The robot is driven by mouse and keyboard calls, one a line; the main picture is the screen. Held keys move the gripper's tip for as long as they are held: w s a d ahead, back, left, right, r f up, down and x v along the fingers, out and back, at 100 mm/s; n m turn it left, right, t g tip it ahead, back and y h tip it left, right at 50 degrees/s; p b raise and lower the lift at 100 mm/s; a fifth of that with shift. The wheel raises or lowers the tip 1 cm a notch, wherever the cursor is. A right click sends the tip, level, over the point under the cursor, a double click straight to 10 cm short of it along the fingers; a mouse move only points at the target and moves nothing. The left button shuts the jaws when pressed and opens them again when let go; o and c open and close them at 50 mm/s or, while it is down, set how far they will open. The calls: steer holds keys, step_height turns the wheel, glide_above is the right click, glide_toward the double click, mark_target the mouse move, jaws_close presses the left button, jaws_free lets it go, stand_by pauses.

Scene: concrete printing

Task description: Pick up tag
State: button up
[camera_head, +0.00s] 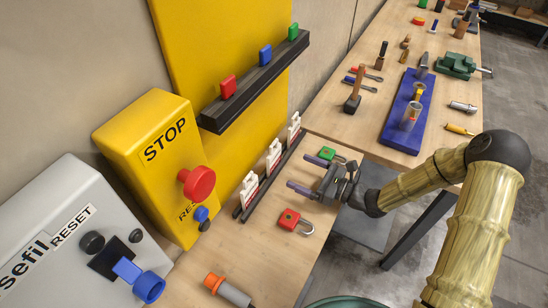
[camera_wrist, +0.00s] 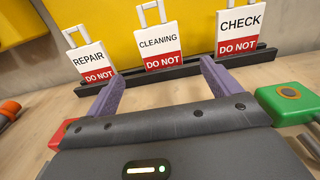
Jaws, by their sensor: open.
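Three white-and-red tags stand upright in a dark rack (camera_head: 269,172) on the wooden bench. In the wrist view they read REPAIR (camera_wrist: 90,60), CLEANING (camera_wrist: 160,45) and CHECK (camera_wrist: 238,32), each with a loop on top. In the head view the tags (camera_head: 249,187), (camera_head: 274,156) and (camera_head: 294,129) run from near to far. My gripper (camera_head: 308,171) is open and empty in front of the rack. In the wrist view its two purple fingers (camera_wrist: 160,85) are spread on either side of the CLEANING tag, short of it as far as I can see.
A red padlock (camera_head: 289,219) and a green padlock (camera_head: 327,154) lie on the bench either side of my gripper. A yellow STOP box (camera_head: 157,150) and a grey box (camera_head: 80,240) stand left. An orange-capped tool (camera_head: 228,290) lies in front.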

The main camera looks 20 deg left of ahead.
mark_target(276, 160)
steer(key=a, duration=0.4)
steer(key=shift+w+a+p, duration=0.2)
steer(key=shift+a+p, duration=0.2)
steer(key=a, duration=0.1)
steer(key=a+p, duration=0.1)
steer(key=a, duration=0.2)
steer(key=shift+w+a+r+p, duration=0.2)
steer(key=shift+r+p, duration=0.05)
steer(key=shift+p, duration=0.15)
steer(key=shift+w+a+f, duration=0.1)
steer(key=shift+a, duration=0.3)
steer(key=shift+c, duration=0.4)
steer(key=c, duration=1)
